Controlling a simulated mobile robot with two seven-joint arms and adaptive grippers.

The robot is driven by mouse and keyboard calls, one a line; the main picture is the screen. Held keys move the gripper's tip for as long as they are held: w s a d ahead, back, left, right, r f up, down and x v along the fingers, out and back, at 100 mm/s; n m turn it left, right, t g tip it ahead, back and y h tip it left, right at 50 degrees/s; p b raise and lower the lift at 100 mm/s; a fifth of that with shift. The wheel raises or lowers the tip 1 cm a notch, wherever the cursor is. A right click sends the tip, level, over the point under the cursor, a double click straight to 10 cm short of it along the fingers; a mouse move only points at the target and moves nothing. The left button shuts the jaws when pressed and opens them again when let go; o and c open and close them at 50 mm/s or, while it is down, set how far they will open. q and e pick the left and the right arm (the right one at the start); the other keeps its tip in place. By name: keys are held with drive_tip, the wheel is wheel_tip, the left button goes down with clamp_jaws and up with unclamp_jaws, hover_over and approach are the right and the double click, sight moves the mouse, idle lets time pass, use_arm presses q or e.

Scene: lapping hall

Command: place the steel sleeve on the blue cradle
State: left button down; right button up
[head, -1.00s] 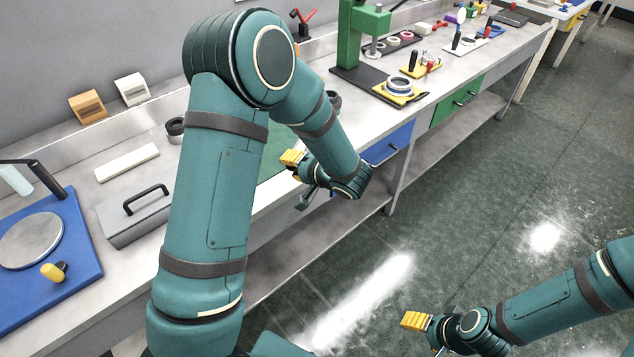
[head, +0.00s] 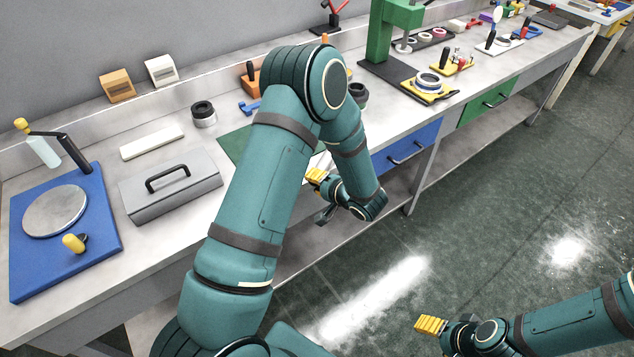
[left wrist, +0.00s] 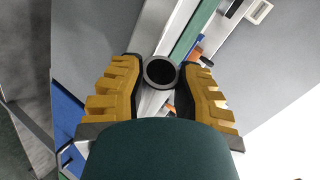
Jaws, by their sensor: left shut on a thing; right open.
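The steel sleeve (left wrist: 160,72) shows end-on in the left wrist view as a grey ring with a dark bore. My left gripper (left wrist: 161,88) is shut on it, with a yellow finger on each side. In the head view my left gripper (head: 319,194) is at the bench's front edge, and the sleeve cannot be made out there. A small blue piece that looks like the blue cradle (head: 249,108) sits on the bench beyond the green mat, left of and farther back than that gripper. My right gripper (head: 431,326) is open and empty above the floor.
Around the green mat (head: 234,146) stand a black-and-steel ring (head: 203,114), an orange block (head: 251,80) and a dark cup (head: 357,95). A grey lidded box (head: 170,192) and blue plate (head: 105,242) are at left. A green press (head: 392,42) stands behind right.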

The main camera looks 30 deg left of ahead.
use_arm(q)
drive_tip(key=c, duration=0.8)
unclamp_jaws()
